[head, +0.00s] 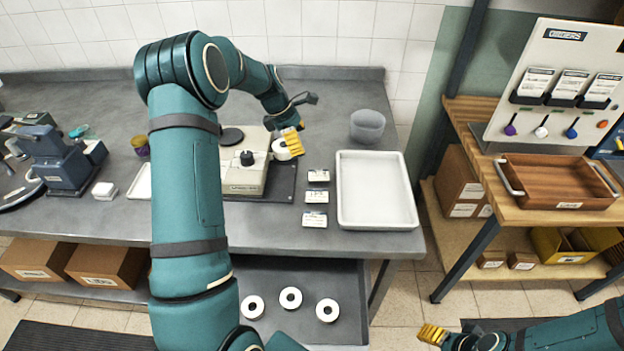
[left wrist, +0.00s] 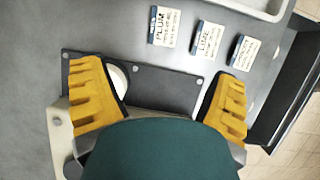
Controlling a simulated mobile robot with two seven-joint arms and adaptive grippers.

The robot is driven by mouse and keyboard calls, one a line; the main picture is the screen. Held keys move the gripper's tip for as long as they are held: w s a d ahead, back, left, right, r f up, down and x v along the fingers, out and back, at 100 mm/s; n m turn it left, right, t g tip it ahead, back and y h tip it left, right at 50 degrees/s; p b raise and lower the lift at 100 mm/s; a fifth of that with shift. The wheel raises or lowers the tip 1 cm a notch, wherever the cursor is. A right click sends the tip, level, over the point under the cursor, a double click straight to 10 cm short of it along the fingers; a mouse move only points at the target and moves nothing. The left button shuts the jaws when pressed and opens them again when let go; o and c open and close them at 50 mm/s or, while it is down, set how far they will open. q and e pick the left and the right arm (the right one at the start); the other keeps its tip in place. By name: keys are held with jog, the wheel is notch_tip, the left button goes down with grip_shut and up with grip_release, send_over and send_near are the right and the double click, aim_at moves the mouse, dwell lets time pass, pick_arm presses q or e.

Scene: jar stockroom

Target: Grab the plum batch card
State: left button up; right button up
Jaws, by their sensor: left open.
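The plum batch card (left wrist: 164,26) is a small white card with a blue edge and the word PLUM, at the top of the left wrist view. In the head view it is the farthest of three cards (head: 318,175), lying on the grey bench left of the white tray. My left gripper (head: 292,143) is open and empty, above the labelling machine and beyond the card. Its yellow fingers (left wrist: 160,70) stand wide apart in the left wrist view, with the card ahead of them and not between them. My right gripper (head: 432,335) is low at the bottom edge, its opening unclear.
A lime card (left wrist: 207,39) and a third card (left wrist: 243,51) lie beside the plum card. The white tray (head: 345,215) is empty. The labelling machine (head: 243,178) stands on a dark plate. A grey tub (head: 367,126) stands behind the tray. Bare bench lies around the cards.

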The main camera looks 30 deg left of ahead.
aim_at(318, 175)
pick_arm(q)
jog(key=b+x, duration=0.1)
jog(key=x, duration=1.3)
jog(key=shift+s+d, duration=0.15)
jog(key=shift+s, duration=0.05)
jog(key=shift+r, duration=0.1)
jog(key=c, duration=1.3)
